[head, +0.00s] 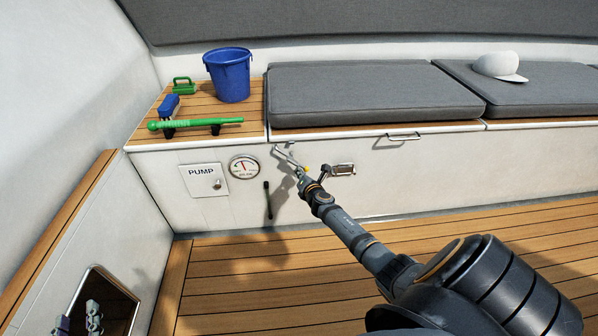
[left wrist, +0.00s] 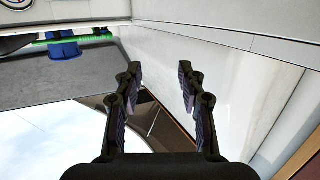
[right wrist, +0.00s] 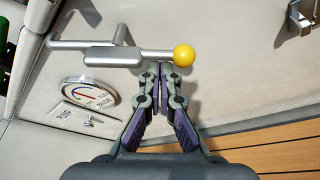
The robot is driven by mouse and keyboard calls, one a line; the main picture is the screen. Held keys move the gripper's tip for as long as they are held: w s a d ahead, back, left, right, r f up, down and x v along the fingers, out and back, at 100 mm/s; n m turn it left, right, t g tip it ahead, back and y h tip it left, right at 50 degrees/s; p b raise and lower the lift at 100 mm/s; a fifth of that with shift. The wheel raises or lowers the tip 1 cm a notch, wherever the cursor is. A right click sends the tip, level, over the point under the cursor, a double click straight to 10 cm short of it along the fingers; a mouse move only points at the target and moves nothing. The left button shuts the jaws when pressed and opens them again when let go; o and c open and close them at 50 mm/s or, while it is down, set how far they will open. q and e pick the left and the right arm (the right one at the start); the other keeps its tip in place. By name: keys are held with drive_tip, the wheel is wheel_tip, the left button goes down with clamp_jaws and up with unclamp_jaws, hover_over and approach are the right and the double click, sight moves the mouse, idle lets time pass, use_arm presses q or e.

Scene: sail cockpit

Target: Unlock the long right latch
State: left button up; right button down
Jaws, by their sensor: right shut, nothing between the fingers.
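A metal latch with a long bar (right wrist: 115,57) and a yellow ball knob (right wrist: 184,54) is on the white bench front in the right wrist view. In the head view this latch (head: 284,155) sits just under the seat edge, its knob partly hidden by my gripper. My right gripper (right wrist: 160,70) is shut and empty, its tips at the bar close beside the knob; I cannot tell if they touch. It also shows in the head view (head: 304,178). My left gripper (left wrist: 159,75) is open and empty. Its fingertips show at the lower left of the head view (head: 93,315).
A PUMP panel (head: 205,180), a round gauge (head: 244,168) and a black handle (head: 267,200) are left of the latch. A metal fitting (head: 343,169) is to its right. The wooden floor is clear.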

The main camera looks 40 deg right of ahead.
sight(305, 168)
use_arm(q)
drive_tip(key=s+d+f+g+p, duration=0.25)
drive_tip(key=s+f+g, duration=0.85)
drive_tip(key=s+f, duration=0.65)
use_arm(e)
drive_tip(key=r+n+p, duration=0.1)
drive_tip(key=d+r+n+g+h+p, duration=0.1)
drive_tip(key=n+p, duration=0.1)
drive_tip(key=shift+s, duration=0.35)
drive_tip(key=shift+s+d+r+n+g+h+p, duration=0.15)
drive_tip(key=shift+n+g+h+p, duration=0.1)
drive_tip(key=shift+n+p, duration=0.3)
drive_tip(key=shift+d+r+n+g+h+p, duration=0.15)
drive_tip(key=shift+n+h+p, duration=0.1)
drive_tip(key=shift+n+p, duration=0.25)
use_arm(q)
drive_tip(key=shift+a+r+g+y, duration=0.15)
drive_tip(key=shift+a+r+g, duration=0.4)
drive_tip(key=shift+r, duration=0.25)
drive_tip(key=shift+a+r+g+y, duration=0.1)
drive_tip(key=shift+a+r+g, duration=0.45)
drive_tip(key=shift+r, duration=0.25)
drive_tip(key=shift+a+r+g+y, duration=0.15)
drive_tip(key=shift+a+r+g, duration=0.4)
drive_tip(key=shift+r, duration=0.25)
use_arm(e)
drive_tip(key=shift+d+r, duration=0.1)
use_arm(q)
drive_tip(key=shift+p, duration=0.3)
